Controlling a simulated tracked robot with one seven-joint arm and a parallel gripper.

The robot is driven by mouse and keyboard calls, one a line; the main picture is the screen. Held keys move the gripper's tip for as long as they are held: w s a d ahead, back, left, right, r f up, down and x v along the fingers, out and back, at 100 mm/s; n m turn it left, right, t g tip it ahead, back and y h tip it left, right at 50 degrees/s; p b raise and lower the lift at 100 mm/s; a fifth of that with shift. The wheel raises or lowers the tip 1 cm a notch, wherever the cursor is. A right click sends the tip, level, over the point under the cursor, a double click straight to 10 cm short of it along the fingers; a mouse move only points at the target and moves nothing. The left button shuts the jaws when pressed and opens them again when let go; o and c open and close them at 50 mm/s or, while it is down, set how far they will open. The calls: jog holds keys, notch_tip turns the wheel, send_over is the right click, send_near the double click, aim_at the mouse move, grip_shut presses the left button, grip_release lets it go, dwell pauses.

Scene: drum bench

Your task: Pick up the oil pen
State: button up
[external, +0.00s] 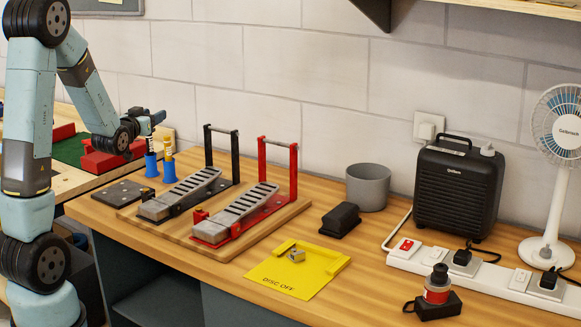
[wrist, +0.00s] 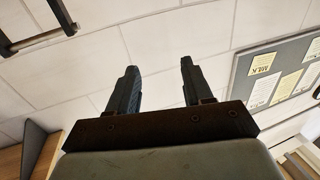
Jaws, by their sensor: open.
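Two small upright items with blue bases stand at the back left of the bench. One (external: 151,164) has a whitish upper part, and the other (external: 169,170) has a yellow and white upper part. Either may be the oil pen; I cannot tell which. My gripper (external: 155,120) is at the upper end of these items, near the wall, and partly overlaps the left one in the external view. In the wrist view my gripper (wrist: 158,88) is open, with nothing between its fingers. No pen shows in the wrist view.
Two pedal-like devices (external: 180,195) with upright frames stand on a wooden board right of the blue-based items. A dark plate (external: 120,193) lies in front of them. A yellow sheet (external: 285,278), grey pot (external: 368,188) and black heater (external: 458,190) are farther right.

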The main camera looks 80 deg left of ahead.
send_near(165, 141)
jog(key=x, duration=0.4)
jog(key=shift+x, duration=3.6)
grip_shut()
